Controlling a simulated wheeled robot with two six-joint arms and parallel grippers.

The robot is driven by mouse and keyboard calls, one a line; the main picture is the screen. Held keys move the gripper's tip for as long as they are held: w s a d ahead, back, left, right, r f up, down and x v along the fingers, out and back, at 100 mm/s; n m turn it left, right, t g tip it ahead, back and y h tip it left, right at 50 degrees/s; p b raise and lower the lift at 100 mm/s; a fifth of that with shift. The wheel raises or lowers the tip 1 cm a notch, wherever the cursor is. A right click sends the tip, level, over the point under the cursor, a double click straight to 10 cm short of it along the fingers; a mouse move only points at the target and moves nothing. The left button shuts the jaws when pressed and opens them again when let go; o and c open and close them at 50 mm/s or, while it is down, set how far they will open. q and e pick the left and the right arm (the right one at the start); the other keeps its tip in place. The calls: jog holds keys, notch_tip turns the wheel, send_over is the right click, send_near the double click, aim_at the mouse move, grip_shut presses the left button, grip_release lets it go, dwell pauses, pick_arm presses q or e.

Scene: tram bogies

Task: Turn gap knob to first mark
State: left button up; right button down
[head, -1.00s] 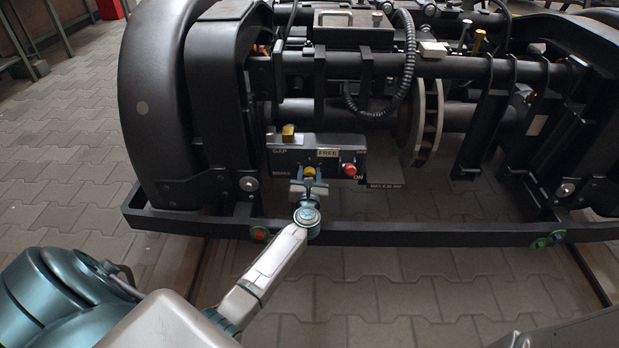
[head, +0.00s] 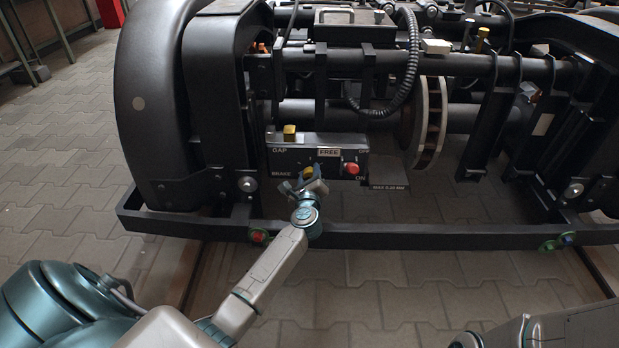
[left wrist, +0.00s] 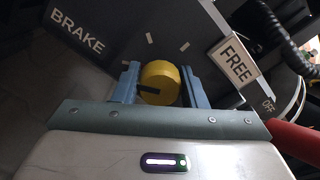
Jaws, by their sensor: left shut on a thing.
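The yellow gap knob (head: 307,172) sits low on the front of the dark control box (head: 320,145), which carries the labels GAP, BRAKE, FREE, OFF and ON. My left gripper (head: 309,183) is shut on the knob, with its wrist tilted. In the left wrist view the round yellow knob (left wrist: 160,78) lies between the two blue fingers. A black pointer line on its face points to the left. Pale marks (left wrist: 150,38) show on the panel around the knob. My right gripper is out of frame.
A red knob (head: 351,168) is right of the yellow one, below the FREE plate (head: 328,153). A yellow block (head: 289,133) stands on top of the box. The black frame bar (head: 400,236) runs in front, below the box. Paved floor (head: 390,310) is open before it.

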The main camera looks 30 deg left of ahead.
pick_arm(q)
jog(key=shift+f+n, duration=0.1)
jog(key=shift+n, duration=0.3)
jog(key=o, duration=1)
jog(key=shift+s+d, duration=0.2)
jog(key=shift+s, duration=0.15)
jog(key=p+v, duration=0.3)
jog(key=v, duration=0.6)
jog(key=shift+s+d, duration=0.2)
jog(key=shift+s, duration=0.05)
jog(key=shift+s+d, duration=0.15)
jog(key=shift+s, duration=0.05)
